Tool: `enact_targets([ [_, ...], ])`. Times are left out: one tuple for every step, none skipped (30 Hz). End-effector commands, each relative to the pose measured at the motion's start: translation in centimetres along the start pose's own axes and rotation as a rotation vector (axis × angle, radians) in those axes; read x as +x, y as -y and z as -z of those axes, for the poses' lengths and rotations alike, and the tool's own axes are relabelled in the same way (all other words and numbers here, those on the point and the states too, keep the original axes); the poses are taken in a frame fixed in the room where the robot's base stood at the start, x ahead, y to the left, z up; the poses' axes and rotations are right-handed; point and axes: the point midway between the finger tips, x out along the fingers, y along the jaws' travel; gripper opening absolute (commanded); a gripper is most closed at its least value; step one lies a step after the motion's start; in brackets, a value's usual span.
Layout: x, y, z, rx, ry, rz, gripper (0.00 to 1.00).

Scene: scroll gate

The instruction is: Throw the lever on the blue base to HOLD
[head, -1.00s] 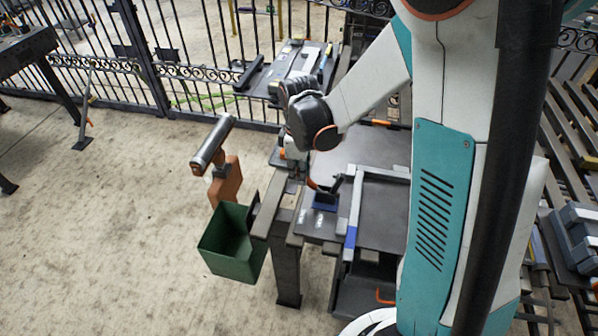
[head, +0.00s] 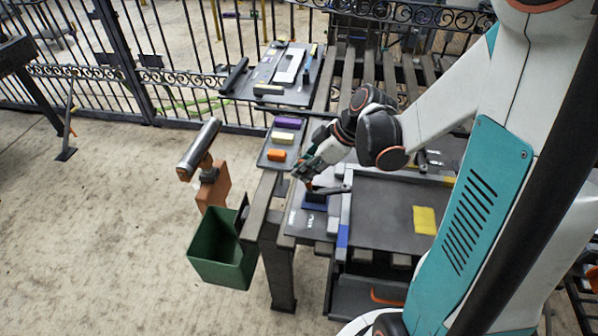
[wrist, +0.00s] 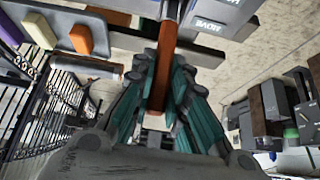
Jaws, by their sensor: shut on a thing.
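The blue base (head: 314,203) sits at the near left part of the dark bench, with white lettering on the surface beside it. My gripper (head: 306,178) is just above the base, fingers pointing down at it. In the wrist view, an orange-brown lever (wrist: 160,75) runs between the teal fingers of my gripper (wrist: 170,60), which are shut on it. The lever's lower end and its exact tilt are largely hidden by the fingers in the head view. White labels (wrist: 208,25) near the lever appear upside down; I cannot read which is HOLD.
A tray (head: 270,164) with purple, cream and orange blocks lies behind the base. A green bin (head: 222,255) hangs at the bench's left. A grey raised strip and a yellow patch (head: 425,220) lie to the right. An iron fence (head: 180,90) stands behind. Open floor lies left.

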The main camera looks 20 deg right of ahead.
Motion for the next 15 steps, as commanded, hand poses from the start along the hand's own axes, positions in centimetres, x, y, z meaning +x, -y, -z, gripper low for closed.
enact_targets([
  [-0.03, -0.07, -0.37, 0.003, -0.021, -0.002, 0.00],
  [-0.12, -0.07, -0.43, 0.003, -0.033, -0.002, 0.00],
  [-0.22, -0.07, -0.53, 0.003, -0.046, -0.001, 0.00],
  [-0.27, -0.05, -0.55, 0.003, -0.056, -0.001, 0.00],
  [-0.32, -0.05, -0.59, 0.002, -0.063, -0.001, 0.00],
  [-0.39, -0.05, -0.66, 0.001, -0.072, -0.001, 0.00],
  [-0.44, -0.05, -0.68, 0.001, -0.078, -0.001, 0.00],
  [-0.47, -0.05, -0.69, 0.001, -0.083, -0.001, 0.00],
  [-0.51, -0.05, -0.71, 0.001, -0.088, 0.000, 0.00],
  [-0.53, -0.04, -0.73, 0.001, -0.090, 0.000, 0.00],
  [-0.54, -0.04, -0.73, 0.001, -0.092, 0.000, 0.00],
  [-0.56, -0.03, -0.73, 0.001, -0.094, 0.000, 0.00],
  [-0.57, -0.03, -0.73, 0.001, -0.095, 0.000, 0.00],
  [-0.57, -0.03, -0.73, 0.000, -0.095, 0.000, 0.00],
  [-0.58, -0.02, -0.72, 0.000, -0.095, 0.000, 0.00],
])
